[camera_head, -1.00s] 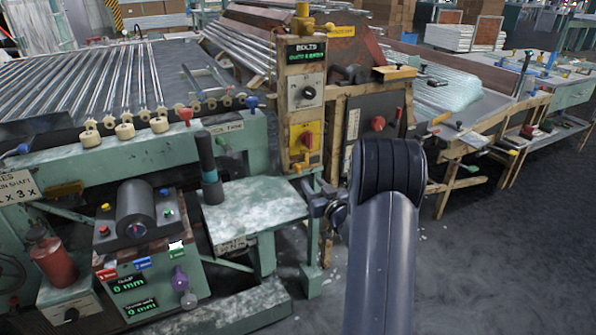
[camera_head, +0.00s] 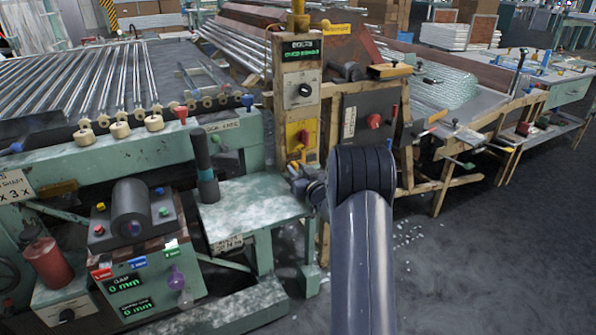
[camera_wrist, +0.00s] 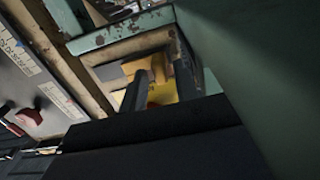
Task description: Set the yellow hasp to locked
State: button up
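The yellow hasp (camera_head: 294,166) is a small yellow piece under the yellow switch box (camera_head: 300,135) on the wooden post, partly hidden by my gripper. My gripper (camera_head: 298,176) is right at it, at the post's lower part. In the wrist view my two dark fingers (camera_wrist: 160,88) stand apart, with yellow surface and a bit of red showing between and beyond them. A yellow-tan piece (camera_wrist: 158,66) shows between the fingertips; I cannot tell whether they touch it. Whether the hasp is locked cannot be made out.
A green table (camera_head: 250,205) with an upright dark cylinder (camera_head: 205,170) stands left of the post. A grey box with a red knob (camera_head: 374,121) is to its right. Open floor (camera_head: 450,280) lies to the right.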

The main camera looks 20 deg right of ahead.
grip_shut()
dwell(0.3)
jog(key=d, duration=0.2)
jog(key=shift+d, duration=0.4)
jog(key=shift+o, duration=0.8)
grip_release()
jog(key=shift+d, duration=0.1)
jog(key=shift+s, duration=0.1)
